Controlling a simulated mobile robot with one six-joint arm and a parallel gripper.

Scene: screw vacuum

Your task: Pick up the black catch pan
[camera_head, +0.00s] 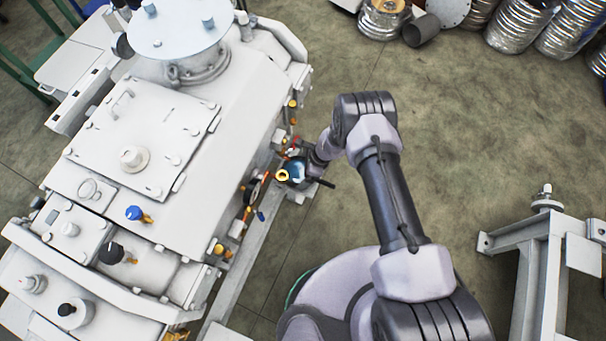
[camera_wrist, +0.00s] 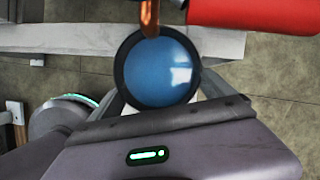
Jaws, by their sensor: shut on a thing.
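The black catch pan (camera_wrist: 119,68) is a round, dark-rimmed vessel with a glossy blue surface inside. In the wrist view it sits in the middle, just beyond my gripper's housing.
The large white machine (camera_head: 185,125) fills the left, with valves and fittings along its near side. A red cylinder (camera_wrist: 255,12) is close to the pan's upper right. A grey metal stand (camera_head: 548,262) is at the right. Open floor (camera_head: 460,150) lies right of my arm.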

